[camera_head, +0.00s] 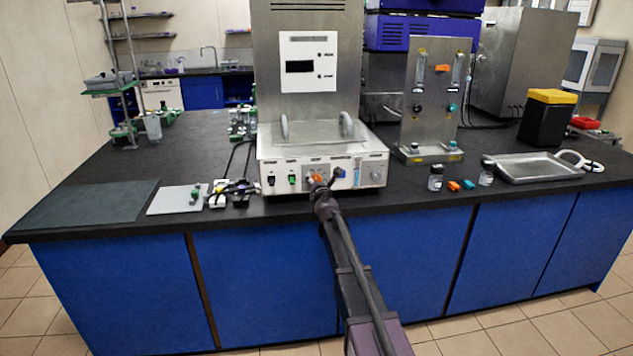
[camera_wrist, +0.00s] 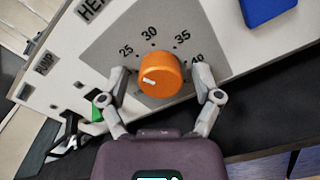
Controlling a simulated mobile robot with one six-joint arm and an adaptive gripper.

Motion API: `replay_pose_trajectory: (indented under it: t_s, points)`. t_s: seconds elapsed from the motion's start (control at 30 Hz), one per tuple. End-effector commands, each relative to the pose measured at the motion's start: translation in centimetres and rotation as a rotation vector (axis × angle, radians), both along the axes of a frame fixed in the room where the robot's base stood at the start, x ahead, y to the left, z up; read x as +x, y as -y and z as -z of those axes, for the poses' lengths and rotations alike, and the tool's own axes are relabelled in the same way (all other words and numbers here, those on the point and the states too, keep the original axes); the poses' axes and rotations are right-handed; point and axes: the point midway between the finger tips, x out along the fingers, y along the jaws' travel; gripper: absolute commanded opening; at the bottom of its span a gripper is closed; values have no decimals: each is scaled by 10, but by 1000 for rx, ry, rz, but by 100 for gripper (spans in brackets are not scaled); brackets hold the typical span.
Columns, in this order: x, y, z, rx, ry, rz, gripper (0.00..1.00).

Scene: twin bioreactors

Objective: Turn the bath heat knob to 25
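The orange bath heat knob (camera_wrist: 160,74) sits on a grey dial plate on the white front panel, with the numbers 25, 30, 35 and 40 around it. Its white pointer mark lies on its left side, pointing left and slightly up, below the 25. My gripper (camera_wrist: 160,73) is open, with one finger on each side of the knob. A small gap shows between each fingertip and the knob. In the head view the knob (camera_head: 317,178) shows orange just ahead of my gripper (camera_head: 323,192), which partly hides the panel.
The panel belongs to a white and steel bath unit (camera_head: 275,153) on the black bench. A blue part (camera_wrist: 262,10) sticks out to the right of the dial. A green switch (camera_head: 292,180) is on the left. Bottles (camera_head: 436,178) and a metal tray (camera_head: 540,168) stand further right.

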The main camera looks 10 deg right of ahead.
Motion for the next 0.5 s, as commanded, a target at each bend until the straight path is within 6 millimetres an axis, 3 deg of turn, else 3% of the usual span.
replay_pose_trajectory:
  t_s: [0.5]
  points:
    - [-10,0,0,-1,0,0,85]
